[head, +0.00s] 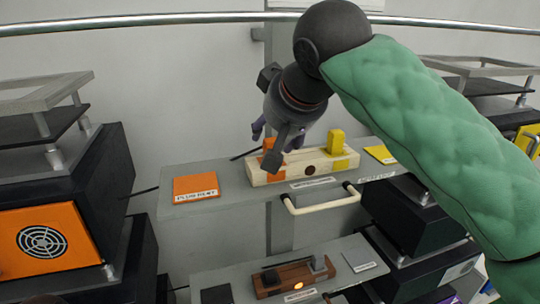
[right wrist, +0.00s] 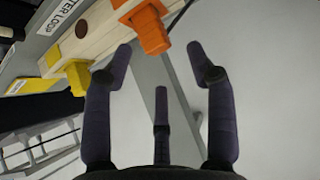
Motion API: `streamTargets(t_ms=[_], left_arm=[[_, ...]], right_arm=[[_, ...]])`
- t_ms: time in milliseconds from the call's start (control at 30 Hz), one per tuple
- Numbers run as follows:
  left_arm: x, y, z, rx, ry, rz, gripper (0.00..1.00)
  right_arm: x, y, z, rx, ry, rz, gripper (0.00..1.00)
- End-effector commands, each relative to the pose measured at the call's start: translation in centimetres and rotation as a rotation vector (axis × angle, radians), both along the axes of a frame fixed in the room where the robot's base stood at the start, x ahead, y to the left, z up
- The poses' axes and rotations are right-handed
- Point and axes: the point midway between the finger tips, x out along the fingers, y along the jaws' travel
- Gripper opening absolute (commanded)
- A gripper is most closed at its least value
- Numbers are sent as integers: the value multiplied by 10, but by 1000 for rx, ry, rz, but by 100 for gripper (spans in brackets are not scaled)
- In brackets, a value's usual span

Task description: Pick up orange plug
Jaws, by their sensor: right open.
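The orange plug (right wrist: 152,33) stands on a pale wooden block (head: 308,168) on a grey shelf. In the head view my right gripper mostly hides the plug, and only a bit of orange shows. My right gripper (head: 275,140) hangs over the left end of the block. In the right wrist view its dark fingers (right wrist: 160,58) are spread open and empty, and the orange plug lies just beyond the fingertips, apart from them. A yellow plug (head: 336,141) stands at the block's right end; it also shows in the right wrist view (right wrist: 77,75). My left gripper is not in view.
An orange labelled plate (head: 195,187) lies on the shelf left of the block, a yellow one (head: 381,154) right of it. A pale handle bar (head: 322,204) juts from the shelf front. A lower shelf holds a brown block (head: 292,278). Black machines flank both sides.

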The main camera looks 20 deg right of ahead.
Motion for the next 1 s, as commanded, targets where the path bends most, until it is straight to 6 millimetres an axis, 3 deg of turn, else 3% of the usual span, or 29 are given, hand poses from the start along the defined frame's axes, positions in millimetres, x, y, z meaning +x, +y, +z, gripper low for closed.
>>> streamTargets(t_ms=[433, 733, 767, 933, 1000], left_arm=[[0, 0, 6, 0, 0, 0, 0], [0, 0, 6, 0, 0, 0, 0], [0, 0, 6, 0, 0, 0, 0], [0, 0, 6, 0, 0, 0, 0], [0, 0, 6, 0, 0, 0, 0]], right_arm=[[36, -3, -32, -1, 1, -1, 57], [39, -3, -36, 1, -1, 1, 57], [39, -3, -36, 1, -1, 1, 54], [39, -3, -36, 1, -1, 1, 6], [39, -3, -36, 1, -1, 1, 6]])
